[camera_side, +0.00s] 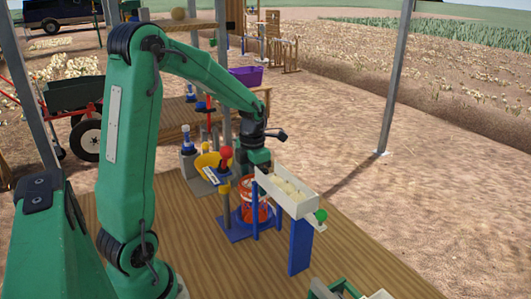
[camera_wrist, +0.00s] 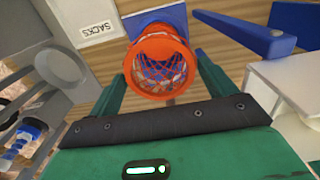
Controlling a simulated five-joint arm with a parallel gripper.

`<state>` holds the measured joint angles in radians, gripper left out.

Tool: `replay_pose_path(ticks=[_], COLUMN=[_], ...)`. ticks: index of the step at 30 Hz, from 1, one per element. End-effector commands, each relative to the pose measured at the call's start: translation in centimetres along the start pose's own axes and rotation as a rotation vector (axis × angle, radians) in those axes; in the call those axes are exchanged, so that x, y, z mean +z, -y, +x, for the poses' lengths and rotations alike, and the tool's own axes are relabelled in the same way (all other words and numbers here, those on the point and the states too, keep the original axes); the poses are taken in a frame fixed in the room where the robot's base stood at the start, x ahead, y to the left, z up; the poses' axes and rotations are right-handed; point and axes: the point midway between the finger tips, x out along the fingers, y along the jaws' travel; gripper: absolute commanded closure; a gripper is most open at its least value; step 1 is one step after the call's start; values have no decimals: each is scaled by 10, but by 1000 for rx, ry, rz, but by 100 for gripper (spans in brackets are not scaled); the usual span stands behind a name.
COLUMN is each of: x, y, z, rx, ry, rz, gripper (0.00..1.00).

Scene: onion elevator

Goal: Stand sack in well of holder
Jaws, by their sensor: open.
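The sack (camera_side: 262,214) is an orange-red net bag standing upright at the blue holder (camera_side: 234,231), between its blue posts. In the wrist view I look down at the sack's round open orange mouth (camera_wrist: 162,38), with the netting inside; the blue holder (camera_wrist: 160,18) shows behind it. My gripper (camera_side: 258,168) is directly above the sack, pointing down. In the wrist view its dark green fingers are spread, one on each side of the sack, with visible gaps. The sack's bottom and how it sits in the well are hidden.
A white trough (camera_side: 297,207) with pale onions stands on a blue post (camera_side: 300,247) close right of the holder. A red-knobbed lever (camera_side: 225,153) and yellow bowl (camera_side: 207,163) are close left. A box marked SACKS (camera_wrist: 95,28) shows in the wrist view. The front table is mostly clear.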

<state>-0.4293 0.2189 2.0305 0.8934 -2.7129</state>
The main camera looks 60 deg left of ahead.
Motion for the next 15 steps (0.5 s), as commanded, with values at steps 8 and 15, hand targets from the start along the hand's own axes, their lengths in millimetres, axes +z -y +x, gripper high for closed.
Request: replay_pose_path(ticks=[8, 15], x=[0, 0], y=[0, 0], z=[-47, -76], rx=[2, 1], ry=[3, 2], rz=[0, 0], gripper=[16, 16])
